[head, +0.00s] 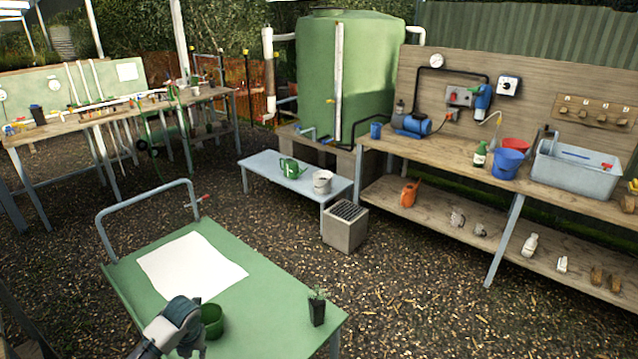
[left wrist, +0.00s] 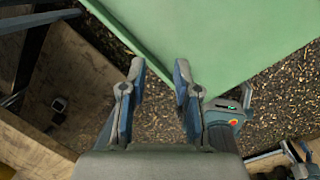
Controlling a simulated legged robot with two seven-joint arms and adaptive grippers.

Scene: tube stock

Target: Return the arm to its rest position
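My left arm (head: 165,328) comes in from the bottom left of the head view, over the near edge of the green cart top. Its gripper (left wrist: 159,72) shows in the left wrist view with two separate fingers, open and with nothing between them.
The green cart top (head: 265,292) carries a white sheet (head: 192,265) and a small potted plant (head: 317,308). The cart's rail (head: 147,203) rises at the far left. A low blue-grey table (head: 262,165), a long workbench (head: 450,153) and gravel lie beyond.

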